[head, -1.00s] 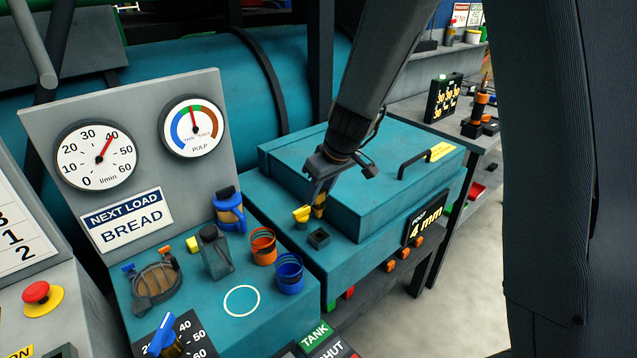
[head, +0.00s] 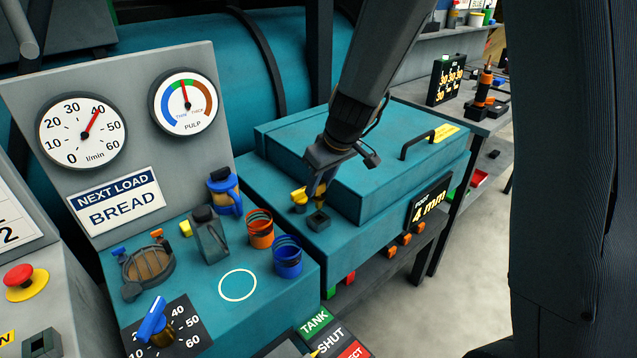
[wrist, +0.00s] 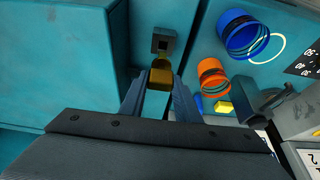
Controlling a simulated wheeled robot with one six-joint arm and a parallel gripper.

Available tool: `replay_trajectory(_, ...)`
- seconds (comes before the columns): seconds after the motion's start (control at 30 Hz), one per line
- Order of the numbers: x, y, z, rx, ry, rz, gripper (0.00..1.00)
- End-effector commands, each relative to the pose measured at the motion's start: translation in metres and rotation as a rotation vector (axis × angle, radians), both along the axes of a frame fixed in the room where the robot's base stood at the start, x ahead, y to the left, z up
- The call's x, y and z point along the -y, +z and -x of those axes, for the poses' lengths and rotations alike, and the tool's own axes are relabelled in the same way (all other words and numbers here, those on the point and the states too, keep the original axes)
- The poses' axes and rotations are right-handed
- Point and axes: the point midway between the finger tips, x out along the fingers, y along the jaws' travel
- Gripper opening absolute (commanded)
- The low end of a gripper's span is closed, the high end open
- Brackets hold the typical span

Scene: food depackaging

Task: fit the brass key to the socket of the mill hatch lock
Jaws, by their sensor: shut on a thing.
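My gripper (head: 319,192) points down over the front corner of the teal mill housing. It is shut on the brass key (wrist: 161,77), which shows between the fingers in the wrist view. The lock socket (head: 319,220) is a small dark square block on the housing ledge, and it also shows in the wrist view (wrist: 164,40). The key is very close to the socket, on its near side in the wrist view. Whether its tip touches the socket, I cannot tell. A yellow-topped knob (head: 299,196) stands just left of the gripper in the head view.
The hatch lid (head: 365,150) with a dark handle (head: 417,144) rises right behind the gripper. A white circle (head: 238,286) marks bare panel.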

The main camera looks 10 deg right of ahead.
Motion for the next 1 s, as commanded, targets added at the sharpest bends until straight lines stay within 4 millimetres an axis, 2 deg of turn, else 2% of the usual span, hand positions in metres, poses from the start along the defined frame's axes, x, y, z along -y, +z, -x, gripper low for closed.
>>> replay_trajectory(0.1, 0.000, -0.012, -0.001, 0.000, 0.000, 0.000, 0.06)
replay_trajectory(0.3, 0.000, -0.021, -0.001, 0.001, 0.000, 0.000, 0.06)
replay_trajectory(1.0, 0.000, -0.022, 0.000, 0.001, 0.000, 0.000, 0.06)
